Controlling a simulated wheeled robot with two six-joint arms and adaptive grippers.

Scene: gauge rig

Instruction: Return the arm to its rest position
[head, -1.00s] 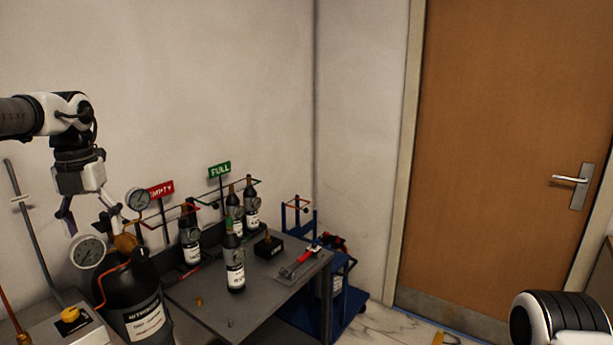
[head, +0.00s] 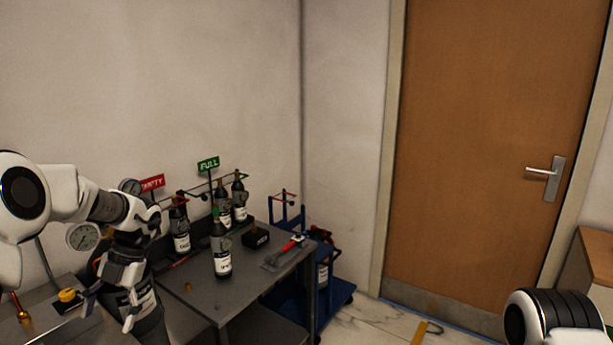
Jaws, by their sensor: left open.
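My left gripper (head: 112,302) is open and empty in the head view. It points downward in front of the large black gas cylinder (head: 148,318) and hides part of it. My left arm (head: 75,195) comes in from the left and covers the area around the cylinder's top. A round gauge (head: 83,236) shows beside my left wrist. A white and black part of my right arm (head: 548,318) shows at the lower right, but its gripper is out of the picture.
A grey table (head: 200,310) holds several small bottles (head: 221,250), a black box (head: 256,238) and a red-handled tool (head: 290,246). Green FULL (head: 208,164) and red EMPTY (head: 152,182) signs stand behind. A blue cart (head: 335,292) is beside the table. A yellow knob (head: 68,296) is left of my gripper.

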